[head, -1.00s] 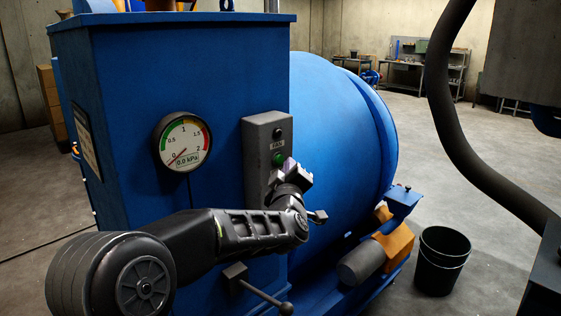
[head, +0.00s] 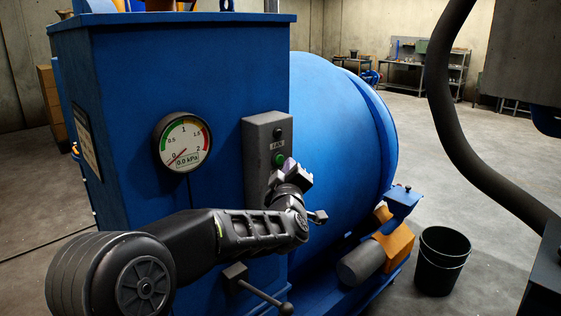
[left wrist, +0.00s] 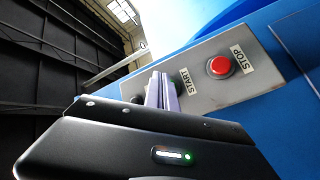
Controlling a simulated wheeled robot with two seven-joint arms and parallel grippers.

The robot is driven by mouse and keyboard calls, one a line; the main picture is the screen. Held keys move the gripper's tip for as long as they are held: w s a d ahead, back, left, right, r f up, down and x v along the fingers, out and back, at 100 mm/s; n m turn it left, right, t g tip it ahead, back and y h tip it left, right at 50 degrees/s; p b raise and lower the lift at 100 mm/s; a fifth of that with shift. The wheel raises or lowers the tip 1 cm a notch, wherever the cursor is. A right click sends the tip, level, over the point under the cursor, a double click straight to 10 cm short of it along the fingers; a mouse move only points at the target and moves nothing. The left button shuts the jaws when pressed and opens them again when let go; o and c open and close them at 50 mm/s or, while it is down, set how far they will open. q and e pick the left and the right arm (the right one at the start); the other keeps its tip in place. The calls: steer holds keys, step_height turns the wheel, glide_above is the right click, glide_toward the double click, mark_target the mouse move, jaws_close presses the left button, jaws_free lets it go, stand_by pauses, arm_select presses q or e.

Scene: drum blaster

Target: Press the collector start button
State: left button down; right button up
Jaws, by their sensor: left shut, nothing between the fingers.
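The grey control box (head: 256,150) is on the front of the blue collector cabinet (head: 220,75). It has a FAN label, a dark round fitting above it and a green start button (head: 278,159) below. My left gripper (head: 286,167) is shut and empty, its fingertips right by the green button. In the left wrist view the shut fingers (left wrist: 161,88) stand in front of the box beside the START label, partly hiding the green button (left wrist: 184,80). I cannot tell whether they touch it. The red STOP button (left wrist: 219,66) shows there but is hidden in the head view.
A round gauge (head: 183,142) left of the box reads 0.0 kPa. A lever handle (head: 258,290) sticks out below my arm. A black bucket (head: 441,262) stands on the floor at right, and a thick dark hose (head: 450,130) hangs in front.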

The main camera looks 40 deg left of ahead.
arm_select(q)
steer(key=shift+a, duration=0.1)
stand_by(0.4)
steer(key=shift+a+b, duration=0.35)
steer(key=shift+w+a+b, duration=0.1)
steer(key=shift+a+b, duration=0.2)
steer(key=shift+a, duration=0.15)
stand_by(0.6)
steer(key=shift+d, duration=0.85)
steer(key=d, duration=0.5)
steer(key=shift+s, duration=0.3)
stand_by(1.0)
